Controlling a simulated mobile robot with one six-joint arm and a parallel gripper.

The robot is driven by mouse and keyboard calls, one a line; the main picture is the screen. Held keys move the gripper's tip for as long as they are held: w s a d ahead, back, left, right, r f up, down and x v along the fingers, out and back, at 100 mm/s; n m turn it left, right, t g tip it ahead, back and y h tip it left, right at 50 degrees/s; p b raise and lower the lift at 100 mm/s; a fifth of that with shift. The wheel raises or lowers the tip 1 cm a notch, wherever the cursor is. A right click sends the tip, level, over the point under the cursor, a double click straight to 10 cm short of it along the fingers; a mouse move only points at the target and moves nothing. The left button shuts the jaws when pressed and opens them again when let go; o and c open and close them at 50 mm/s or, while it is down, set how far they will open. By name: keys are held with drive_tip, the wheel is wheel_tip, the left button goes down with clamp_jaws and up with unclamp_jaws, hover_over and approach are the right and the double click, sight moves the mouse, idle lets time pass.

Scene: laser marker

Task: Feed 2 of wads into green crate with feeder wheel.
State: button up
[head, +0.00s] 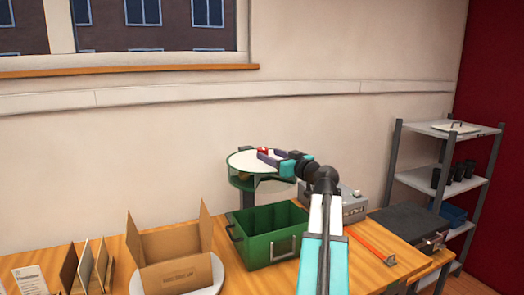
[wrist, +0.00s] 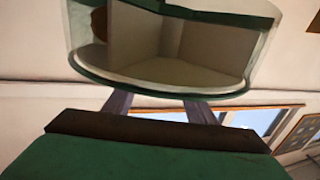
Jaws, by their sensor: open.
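The feeder wheel (head: 242,163) stands behind the green crate in the head view, with a white round top, a green rim and a small red knob (head: 263,149) on top. My gripper (head: 267,154) is open at the top of the feeder, close to the red knob; I cannot tell whether it touches it. In the wrist view the feeder's clear drum (wrist: 165,75) shows pale dividers inside and a brown rounded wad (wrist: 99,22) in one compartment. My gripper's two fingers (wrist: 158,106) are spread apart there. The green crate (head: 271,252) sits on the table below; its visible inside looks empty.
An open cardboard box (head: 178,268) stands left of the crate on a white round plate. A grey machine (head: 346,206), an orange-handled hammer (head: 371,245) and a dark case (head: 402,228) lie to the right. A shelf rack (head: 440,180) stands at the far right.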

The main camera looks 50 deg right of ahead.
sight(266, 153)
drive_tip(key=shift+w+d+p, duration=0.25)
drive_tip(key=shift+w+p, duration=0.05)
drive_tip(key=shift+w, duration=1.1)
drive_tip(key=shift+w+d+p, duration=0.2)
drive_tip(key=shift+w+p, duration=0.1)
drive_tip(key=shift+w, duration=1.1)
clamp_jaws()
